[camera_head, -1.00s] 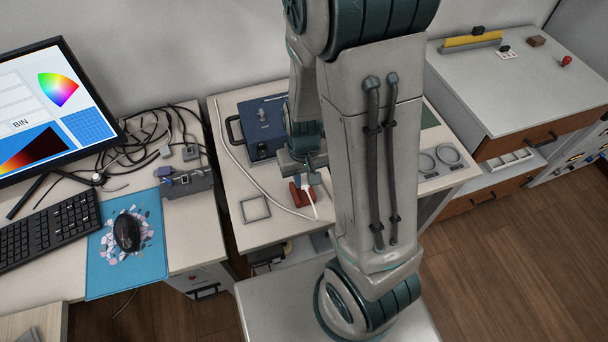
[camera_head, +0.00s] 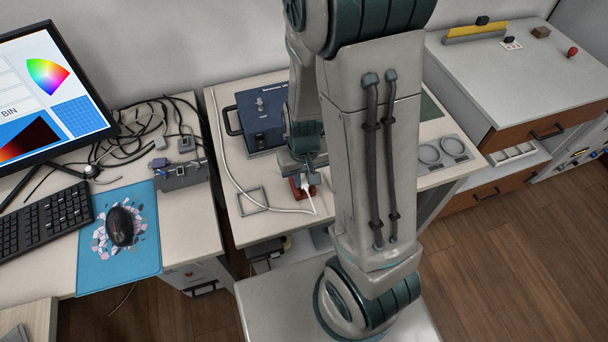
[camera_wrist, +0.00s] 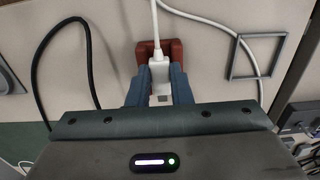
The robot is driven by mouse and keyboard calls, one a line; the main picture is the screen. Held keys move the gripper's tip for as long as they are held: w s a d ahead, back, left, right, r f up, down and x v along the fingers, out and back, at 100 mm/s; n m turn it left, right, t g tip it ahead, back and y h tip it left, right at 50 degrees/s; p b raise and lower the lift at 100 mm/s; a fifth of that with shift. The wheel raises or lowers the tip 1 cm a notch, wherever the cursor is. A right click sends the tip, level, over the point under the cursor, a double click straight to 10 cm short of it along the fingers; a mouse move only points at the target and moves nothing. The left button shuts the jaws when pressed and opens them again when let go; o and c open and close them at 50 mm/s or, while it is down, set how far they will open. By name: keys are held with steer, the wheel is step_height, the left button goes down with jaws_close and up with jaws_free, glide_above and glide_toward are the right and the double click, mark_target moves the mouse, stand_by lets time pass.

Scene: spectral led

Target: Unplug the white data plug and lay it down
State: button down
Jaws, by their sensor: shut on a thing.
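The white data plug (camera_wrist: 159,72) is between the two blue-grey fingers of my gripper (camera_wrist: 159,86) in the wrist view. The fingers are shut on its sides. Its white cable leads away from the plug's far end to the top of the wrist view. A red block (camera_wrist: 174,50) lies right by the plug, partly behind it; I cannot tell whether the plug touches it. In the head view my gripper (camera_head: 304,181) is low over the bench beside the red block (camera_head: 294,186), and the white cable (camera_head: 309,194) shows there. My arm hides part of this area.
A dark blue box (camera_head: 259,125) stands behind on the bench (camera_head: 285,230). A square grey frame (camera_head: 252,201) lies left of my gripper, with a white cable passing it. Grey rings (camera_head: 429,153) lie to the right. A black cable (camera_wrist: 37,75) curves at the wrist view's left.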

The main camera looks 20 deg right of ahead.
steer(key=shift+f+b, duration=0.45)
steer(key=shift+f, duration=0.2)
steer(key=c, duration=1.2)
jaws_free()
steer(key=shift+c, duration=0.2)
steer(key=shift+r, duration=0.1)
step_height(320, 180, up, 3)
steer(key=p, duration=0.3)
step_height(320, 180, up, 14)
steer(key=p, duration=0.1)
